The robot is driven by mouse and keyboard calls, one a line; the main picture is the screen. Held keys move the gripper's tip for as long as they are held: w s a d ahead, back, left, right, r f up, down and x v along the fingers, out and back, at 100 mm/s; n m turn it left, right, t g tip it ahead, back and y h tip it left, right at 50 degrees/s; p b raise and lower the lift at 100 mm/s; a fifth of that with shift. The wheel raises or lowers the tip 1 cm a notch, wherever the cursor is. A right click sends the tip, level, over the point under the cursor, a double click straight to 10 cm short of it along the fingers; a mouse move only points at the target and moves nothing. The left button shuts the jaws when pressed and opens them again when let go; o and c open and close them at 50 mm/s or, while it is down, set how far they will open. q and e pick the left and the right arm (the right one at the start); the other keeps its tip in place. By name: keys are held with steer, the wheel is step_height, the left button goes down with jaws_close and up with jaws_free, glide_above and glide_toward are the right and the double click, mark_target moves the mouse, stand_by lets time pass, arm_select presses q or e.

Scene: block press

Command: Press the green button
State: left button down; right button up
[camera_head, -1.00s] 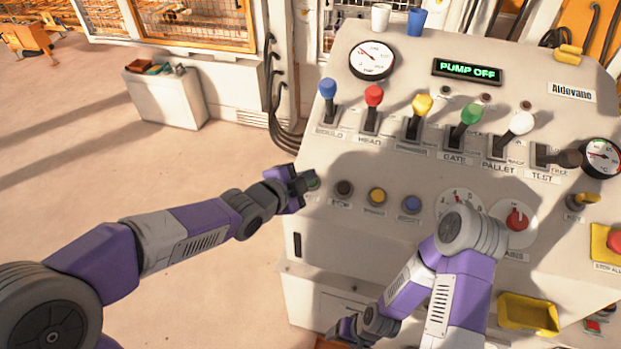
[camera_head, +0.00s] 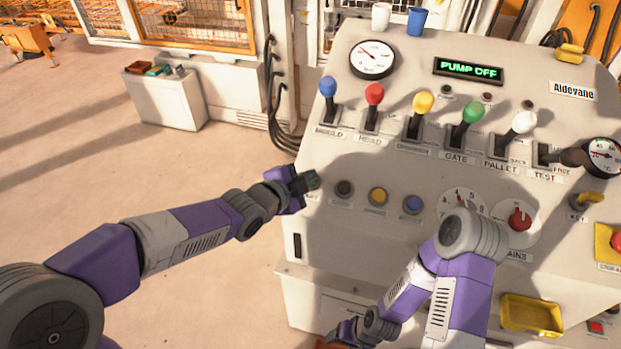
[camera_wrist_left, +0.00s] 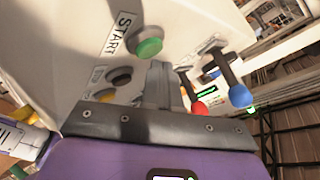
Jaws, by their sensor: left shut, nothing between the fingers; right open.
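The green button (camera_head: 314,181) is at the left end of the button row on the sloped control panel (camera_head: 330,225). In the left wrist view the green button (camera_wrist_left: 149,47) stands out from a dark collar beside a START label (camera_wrist_left: 121,33). My left gripper (camera_head: 304,182) is shut and empty, right beside the button and partly covering it. In the wrist view its fingertips (camera_wrist_left: 157,66) are close to the green cap; I cannot tell whether they touch. My right gripper (camera_head: 347,332) is open, low at the bottom edge in front of the panel, mostly hidden by its arm.
Dark (camera_head: 345,188), yellow (camera_head: 378,196) and blue (camera_head: 412,204) buttons continue the row. Several coloured levers stand above, including a blue one (camera_head: 328,87). A display (camera_head: 467,71) reads PUMP OFF. A yellow tray (camera_head: 531,316) is at the lower right. Open floor lies left.

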arm_select(q)
steer(key=shift+w+f+b, duration=0.15)
steer(key=shift+f+b, duration=0.3)
stand_by(0.3)
steer(key=shift+s+a+r+p, duration=0.1)
steer(key=shift+s+r+p, duration=0.15)
steer(key=shift+r, duration=0.2)
steer(key=shift+s+r+p, duration=0.15)
steer(key=shift+r+p, duration=0.15)
steer(key=shift+r, duration=0.15)
step_height(320, 180, up, 6)
steer(key=s+p, duration=0.2)
steer(key=p, duration=0.2)
steer(key=shift+s+a+f, duration=0.15)
steer(key=shift+a+f, duration=0.1)
steer(key=shift+a, duration=0.1)
stand_by(0.5)
